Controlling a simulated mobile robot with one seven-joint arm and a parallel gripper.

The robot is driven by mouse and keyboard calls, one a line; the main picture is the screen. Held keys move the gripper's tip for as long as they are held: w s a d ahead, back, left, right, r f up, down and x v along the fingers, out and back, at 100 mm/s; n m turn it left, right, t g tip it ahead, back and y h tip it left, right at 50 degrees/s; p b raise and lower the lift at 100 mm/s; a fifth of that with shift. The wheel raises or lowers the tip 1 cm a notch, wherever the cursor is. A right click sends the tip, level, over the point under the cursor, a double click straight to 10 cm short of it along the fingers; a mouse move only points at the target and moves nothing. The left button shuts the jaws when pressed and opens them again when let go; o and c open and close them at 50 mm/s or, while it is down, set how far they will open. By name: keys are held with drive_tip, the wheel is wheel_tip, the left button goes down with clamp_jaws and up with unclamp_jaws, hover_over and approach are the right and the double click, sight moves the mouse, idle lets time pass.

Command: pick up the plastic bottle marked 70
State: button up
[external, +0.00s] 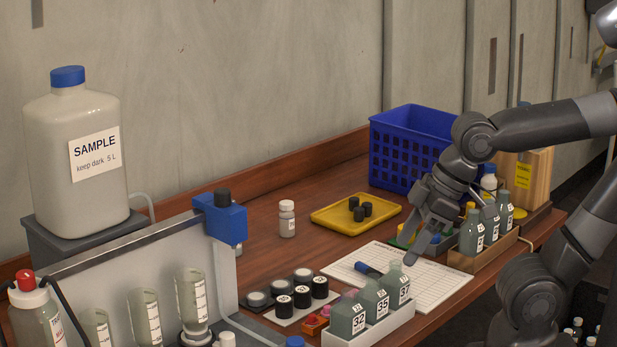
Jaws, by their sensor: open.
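Several grey-green plastic bottles with white number labels (473,231) stand upright in a wooden rack (486,257) at the right. Their numbers are too small to read surely, so I cannot tell which is marked 70. More bottles of the same kind stand in a white rack (372,335) at the front; their labels look like 32 (347,317), 35 (373,300) and a third in the fifties (398,284). My gripper (428,245) is open and points down, just left of the wooden rack, above the back of the white gridded sheet. It partly hides what lies behind it.
A blue crate (398,150) and a yellow tray (331,222) with black caps stand behind. A white gridded sheet (432,283) with a dark blue marker-like item (368,268) lies in the middle. A big SAMPLE jug (75,190) and a metal stand fill the left. A small white bottle (287,219) stands mid-table.

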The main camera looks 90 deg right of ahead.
drive_tip(key=w+d+r+m, duration=0.3)
drive_tip(key=w+d+m, duration=0.1)
drive_tip(key=w+d, duration=0.65)
drive_tip(key=m+g+h, duration=0.4)
drive_tip(key=m, duration=0.6)
approach(287, 203)
wheel_tip(287, 203, down, 2)
drive_tip(key=x, duration=0.5)
drive_tip(key=shift+w, duration=0.1)
drive_tip(key=shift+d+x, duration=0.2)
drive_tip(key=shift+x, duration=1.1)
drive_tip(key=shift+d+x, duration=0.2)
drive_tip(key=shift+x, duration=1.1)
drive_tip(key=shift+w+r, duration=0.1)
drive_tip(key=shift+r, duration=0.05)
